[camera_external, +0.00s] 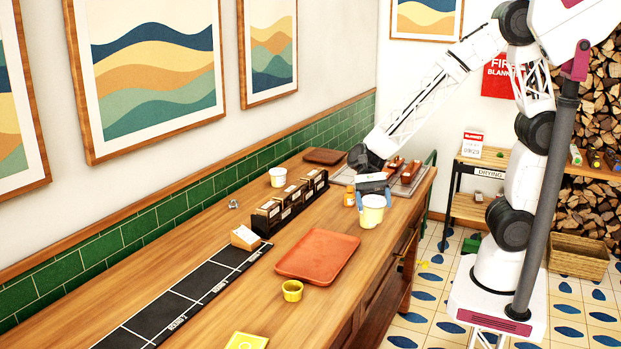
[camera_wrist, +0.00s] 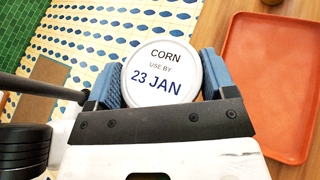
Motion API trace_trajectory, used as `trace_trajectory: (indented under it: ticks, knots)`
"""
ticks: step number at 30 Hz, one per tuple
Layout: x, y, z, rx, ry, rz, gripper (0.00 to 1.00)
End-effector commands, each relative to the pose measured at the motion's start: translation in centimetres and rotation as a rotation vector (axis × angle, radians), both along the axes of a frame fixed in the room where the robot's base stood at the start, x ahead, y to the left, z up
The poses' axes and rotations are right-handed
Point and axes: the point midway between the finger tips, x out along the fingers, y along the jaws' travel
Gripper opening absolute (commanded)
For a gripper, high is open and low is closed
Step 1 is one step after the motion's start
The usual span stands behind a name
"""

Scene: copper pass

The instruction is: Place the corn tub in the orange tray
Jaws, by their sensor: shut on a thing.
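The corn tub (camera_external: 371,214) is a pale yellow tub with a white lid. In the wrist view its lid (camera_wrist: 161,73) reads "CORN USE BY 23 JAN". My gripper (camera_external: 374,190) is shut on the tub, with a blue finger pad on each side of it. In the external view the tub is upright near the counter's right edge; I cannot tell whether it touches the counter. The orange tray (camera_external: 317,256) lies flat and empty on the counter, apart from the tub and nearer the external camera. In the wrist view the tray (camera_wrist: 272,85) is to the right.
A small yellow cup (camera_external: 292,290) stands beside the tray's near corner. A black organiser (camera_external: 290,205) and a black marked strip (camera_external: 180,300) run along the counter's left. A white tub (camera_external: 278,177), an orange-capped jar (camera_external: 349,197) and a brown tray (camera_external: 324,156) are farther back.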

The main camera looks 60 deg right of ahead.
Motion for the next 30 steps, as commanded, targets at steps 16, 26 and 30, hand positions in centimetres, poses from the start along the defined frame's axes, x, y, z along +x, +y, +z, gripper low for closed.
trace_trajectory:
  ticks: [16, 26, 30]
  knots:
    - [0.0, 0.0, -5.7, 0.000, 0.000, 0.000, 0.45]
    - [0.1, 0.0, -5.7, 0.000, 0.000, 0.000, 0.45]
    - [0.5, 0.3, -5.8, 0.000, 0.000, 0.000, 0.45]
